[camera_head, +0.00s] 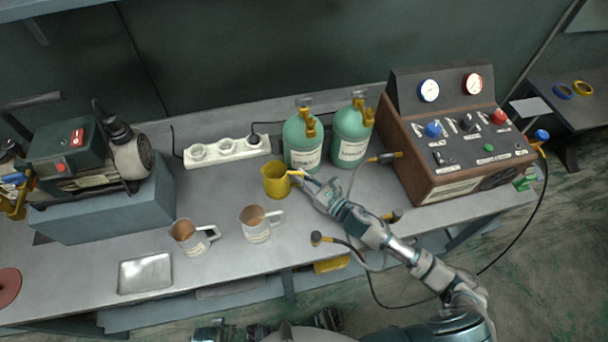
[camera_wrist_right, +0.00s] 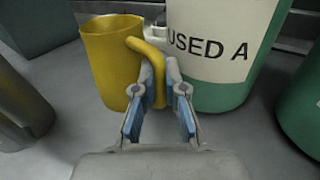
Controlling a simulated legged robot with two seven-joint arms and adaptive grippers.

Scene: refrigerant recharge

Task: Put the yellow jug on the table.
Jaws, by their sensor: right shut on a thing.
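The yellow jug (camera_head: 275,181) is upright at the middle of the grey table (camera_head: 330,215), just left of the green cylinders. In the right wrist view the jug (camera_wrist_right: 107,62) has its handle towards me. My right gripper (camera_head: 311,181) reaches in from the right and is shut on that handle; its blue-padded fingers (camera_wrist_right: 160,98) sit on either side of it. The jug's base is at or very near the table top; I cannot tell whether it touches. My left gripper is not clearly in view.
Two green cylinders (camera_head: 302,144) (camera_head: 350,136) stand close behind and right of the jug. Two steel mugs (camera_head: 189,238) (camera_head: 256,225) and a metal tray (camera_head: 146,274) are nearer the front. A power strip (camera_head: 226,152) lies behind; a gauge box (camera_head: 450,140) stands right.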

